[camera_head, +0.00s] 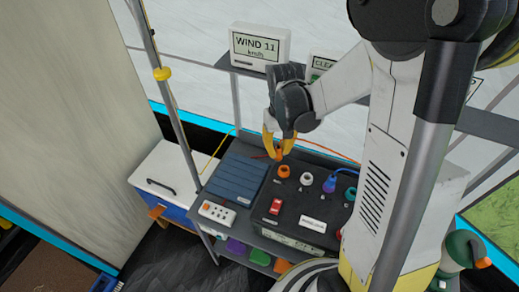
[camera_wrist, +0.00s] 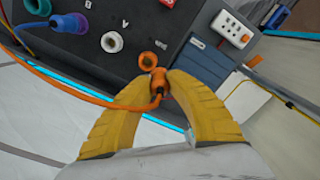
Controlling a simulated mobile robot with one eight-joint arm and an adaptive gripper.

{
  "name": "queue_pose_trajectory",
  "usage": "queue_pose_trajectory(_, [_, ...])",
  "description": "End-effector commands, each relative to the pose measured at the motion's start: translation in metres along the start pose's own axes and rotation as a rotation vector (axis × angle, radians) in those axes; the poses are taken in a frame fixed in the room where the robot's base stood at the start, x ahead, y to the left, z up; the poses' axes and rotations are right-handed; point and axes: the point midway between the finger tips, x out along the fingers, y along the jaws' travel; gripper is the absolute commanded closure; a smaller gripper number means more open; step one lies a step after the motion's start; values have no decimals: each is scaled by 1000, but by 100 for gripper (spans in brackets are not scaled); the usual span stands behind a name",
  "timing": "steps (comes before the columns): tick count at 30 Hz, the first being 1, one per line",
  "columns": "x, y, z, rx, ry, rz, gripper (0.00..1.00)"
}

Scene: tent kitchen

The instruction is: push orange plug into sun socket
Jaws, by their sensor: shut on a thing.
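My gripper (camera_head: 277,146) has yellow fingers, shut on the orange plug (camera_wrist: 158,86), whose orange cable runs off left in the wrist view. The plug is just above the orange-ringed socket (camera_wrist: 151,59) of the black box, its tip at the ring's near edge. I cannot tell whether they touch. The orange ring also shows in the head view (camera_head: 283,171), just below the fingers. No sun mark is readable. On the same box are a white ring (camera_head: 307,178), a blue plug (camera_head: 330,183) standing in its socket, and a green ring (camera_head: 350,193).
The black box (camera_head: 290,207) has a red switch (camera_head: 275,206). A blue ribbed panel (camera_head: 236,178) and a white outlet strip (camera_head: 217,212) lie left of it. A pole (camera_head: 172,105) stands left. A shelf with a wind display (camera_head: 259,47) is behind.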

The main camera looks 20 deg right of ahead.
Motion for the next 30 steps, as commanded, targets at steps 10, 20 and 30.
queue_pose_trajectory(10, [1,24,12,29,1,-1,100])
queue_pose_trajectory(20, [28,24,11,28,1,-1,100])
queue_pose_trajectory(30, [38,24,11,28,0,-1,100])
